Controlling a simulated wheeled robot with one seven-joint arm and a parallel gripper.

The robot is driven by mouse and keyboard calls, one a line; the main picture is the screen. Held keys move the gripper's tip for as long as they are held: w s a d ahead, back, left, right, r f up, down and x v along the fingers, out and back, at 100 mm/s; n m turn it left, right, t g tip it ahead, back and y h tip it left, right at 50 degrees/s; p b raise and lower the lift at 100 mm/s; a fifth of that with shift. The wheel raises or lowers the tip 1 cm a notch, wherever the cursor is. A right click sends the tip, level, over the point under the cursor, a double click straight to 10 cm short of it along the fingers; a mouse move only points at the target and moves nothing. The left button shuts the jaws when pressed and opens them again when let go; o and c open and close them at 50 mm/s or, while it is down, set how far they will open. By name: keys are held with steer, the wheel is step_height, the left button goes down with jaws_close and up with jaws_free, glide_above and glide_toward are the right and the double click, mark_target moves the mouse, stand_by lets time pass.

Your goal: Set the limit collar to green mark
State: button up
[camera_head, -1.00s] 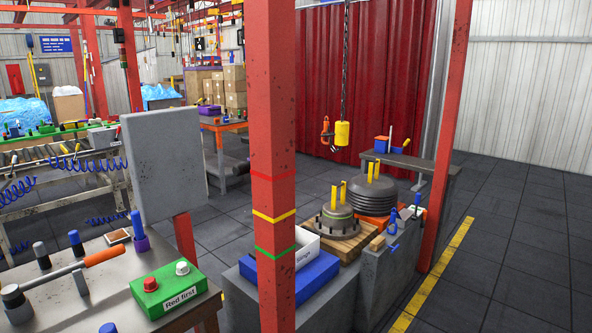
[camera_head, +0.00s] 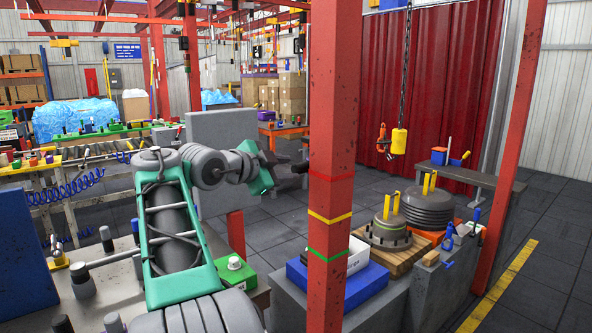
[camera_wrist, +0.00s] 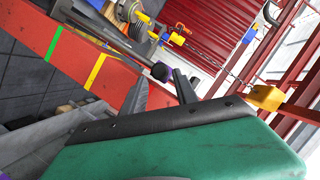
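The red post (camera_head: 333,120) stands upright with a red, a yellow and a green band; the green mark (camera_head: 328,253) is lowest. The wrist view shows the green mark (camera_wrist: 54,44) and a yellow band. My gripper (camera_head: 304,170) is left of the post in the head view, about level with its red band. In the wrist view its two dark fingers (camera_wrist: 163,84) are apart with nothing held. A grey rod with a black end (camera_wrist: 160,71) shows just beyond them. I cannot tell which part is the limit collar.
A bench with a green box (camera_head: 234,276) is at lower left. A grey panel (camera_head: 222,127) stands behind my arm. The floor at far right is clear.

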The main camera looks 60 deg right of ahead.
mark_target(294, 169)
steer(key=x, duration=0.4)
steer(key=shift+d+f, duration=0.1)
steer(key=shift+d, duration=0.25)
steer(key=shift+c, duration=0.3)
jaws_close()
stand_by(0.7)
